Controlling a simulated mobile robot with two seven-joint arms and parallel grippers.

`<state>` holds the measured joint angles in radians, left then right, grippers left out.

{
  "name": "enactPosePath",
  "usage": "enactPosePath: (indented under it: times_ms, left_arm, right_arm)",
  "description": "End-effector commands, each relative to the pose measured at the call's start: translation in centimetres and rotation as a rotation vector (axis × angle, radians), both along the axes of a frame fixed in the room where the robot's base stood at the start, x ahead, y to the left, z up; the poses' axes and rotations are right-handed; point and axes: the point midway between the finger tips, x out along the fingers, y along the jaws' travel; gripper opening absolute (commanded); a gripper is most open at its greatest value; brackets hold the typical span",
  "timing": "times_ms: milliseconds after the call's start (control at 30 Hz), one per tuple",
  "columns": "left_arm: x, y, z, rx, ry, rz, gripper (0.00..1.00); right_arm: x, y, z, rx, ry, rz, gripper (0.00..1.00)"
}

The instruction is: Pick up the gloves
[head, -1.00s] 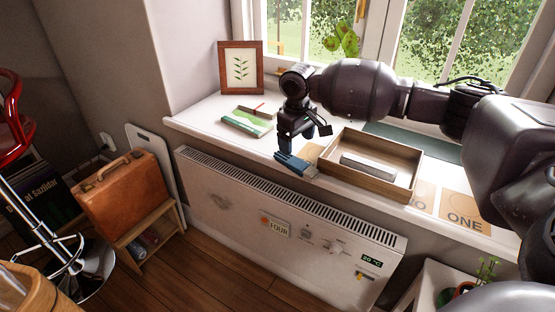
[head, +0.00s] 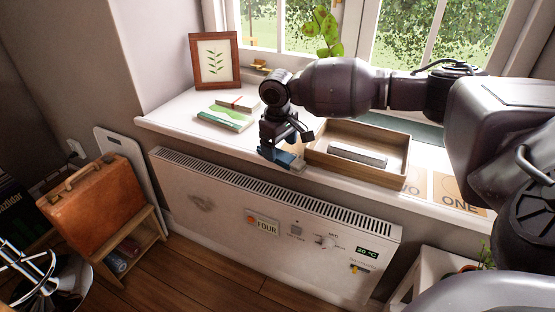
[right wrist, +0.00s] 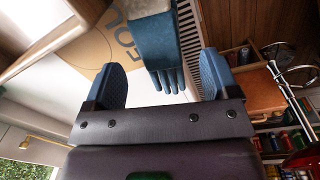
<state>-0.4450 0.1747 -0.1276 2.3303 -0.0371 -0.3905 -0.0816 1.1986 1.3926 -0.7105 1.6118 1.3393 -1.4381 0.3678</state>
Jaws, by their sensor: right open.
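The blue gloves (head: 286,159) lie at the front edge of the white windowsill, left of the wooden tray, with a pale cuff end towards the right. My right gripper (head: 274,148) is just above them in the head view and hides part of them. In the right wrist view the gloves (right wrist: 158,50) show beyond the gripper, with their fingers pointing into the gap between its two open blue jaws (right wrist: 162,80). I see the jaws apart with nothing gripped. My left gripper is not in view.
A wooden tray (head: 399,178) holding a grey bar stands right of the gloves. A framed leaf picture (head: 214,60) and books (head: 222,119) are at the left of the sill. A white heater (head: 220,207) stands below. A brown briefcase (head: 100,204) rests on a stool.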

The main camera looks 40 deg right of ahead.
Motion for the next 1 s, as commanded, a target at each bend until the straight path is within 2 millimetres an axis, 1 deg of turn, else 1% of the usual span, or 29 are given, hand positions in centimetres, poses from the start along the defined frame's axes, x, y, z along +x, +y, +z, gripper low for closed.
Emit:
enactPosePath:
  times_ms: [33,133,200,300,433,800,1000]
  left_arm:
    - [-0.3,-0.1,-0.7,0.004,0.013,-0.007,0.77]
    - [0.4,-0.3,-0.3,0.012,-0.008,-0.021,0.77]
    - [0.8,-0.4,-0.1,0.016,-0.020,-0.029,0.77]
    - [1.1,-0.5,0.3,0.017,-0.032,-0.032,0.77]
    - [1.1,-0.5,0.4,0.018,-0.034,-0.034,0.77]
    - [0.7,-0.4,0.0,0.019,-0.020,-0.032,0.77]
    - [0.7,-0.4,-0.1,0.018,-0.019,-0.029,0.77]
  right_arm:
    - [-0.2,0.0,-2.0,0.000,0.016,0.001,0.81]
    - [-0.2,-0.1,-3.0,0.000,0.013,-0.001,0.81]
    - [-0.1,-0.1,-3.3,0.001,0.009,-0.002,0.81]
    - [-0.1,-0.1,-3.1,0.000,0.004,-0.001,0.81]
    - [-0.1,-0.1,-3.0,0.001,0.002,-0.001,0.81]
    - [-0.1,-0.1,-3.0,0.001,0.003,-0.001,0.24]
    - [-0.1,-0.1,-2.9,0.001,0.003,-0.001,0.23]
